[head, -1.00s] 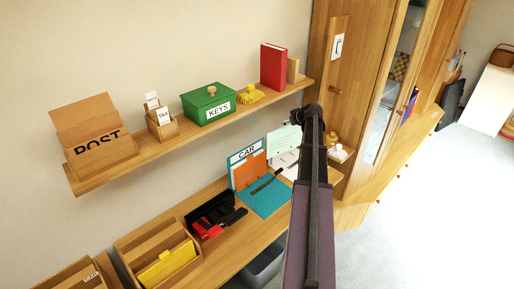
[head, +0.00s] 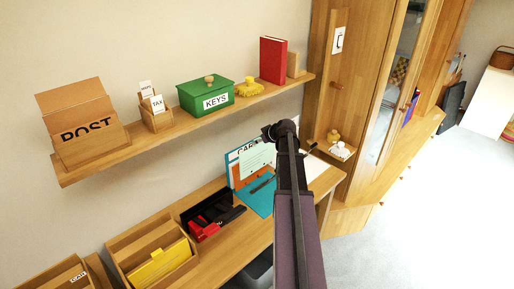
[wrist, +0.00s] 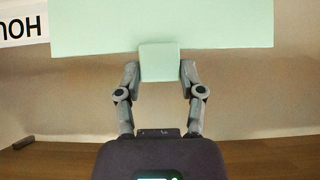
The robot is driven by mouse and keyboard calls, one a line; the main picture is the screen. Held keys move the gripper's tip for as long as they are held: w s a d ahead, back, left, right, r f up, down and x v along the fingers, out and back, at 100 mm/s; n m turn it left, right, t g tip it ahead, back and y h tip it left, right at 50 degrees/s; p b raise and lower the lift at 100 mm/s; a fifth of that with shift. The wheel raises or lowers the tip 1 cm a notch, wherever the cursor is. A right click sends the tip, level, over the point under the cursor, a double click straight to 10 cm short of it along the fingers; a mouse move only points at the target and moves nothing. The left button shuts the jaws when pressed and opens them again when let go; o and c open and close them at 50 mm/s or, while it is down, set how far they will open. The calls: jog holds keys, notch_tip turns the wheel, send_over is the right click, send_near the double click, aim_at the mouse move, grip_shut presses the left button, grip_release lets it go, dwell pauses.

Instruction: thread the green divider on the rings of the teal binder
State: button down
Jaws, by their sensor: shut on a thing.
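The green divider is a pale green sheet with a tab. In the wrist view the divider (wrist: 165,25) fills the top, and its tab sits between the fingertips of my gripper (wrist: 160,75), which is shut on it. In the head view the divider (head: 257,159) hangs in front of the upright part of the teal binder (head: 262,203) and hides part of its CAR label. The binder lies open on the desk with an orange sheet (head: 245,184) in it. Its rings are too small to make out. My arm covers the gripper in the head view.
A black tray (head: 206,217) with red and black items and a wooden box with a yellow folder (head: 162,265) stand left of the binder. The shelf above holds a green KEYS box (head: 206,96). A wooden cabinet stands at right.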

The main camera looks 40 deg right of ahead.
aim_at(258, 159)
jog(key=shift+a+f, duration=0.1)
jog(key=shift+a, duration=0.1)
dwell(0.4)
notch_tip(258, 159, down, 10)
jog(key=b, duration=0.9)
jog(key=shift+r, duration=0.25)
jog(key=shift+d+f+b, duration=0.1)
jog(key=shift+f+b, duration=0.1)
jog(key=shift+b, duration=0.25)
dwell(0.8)
jog(key=shift+w+a, duration=0.2)
jog(key=shift+w, duration=1.45)
dwell(2.9)
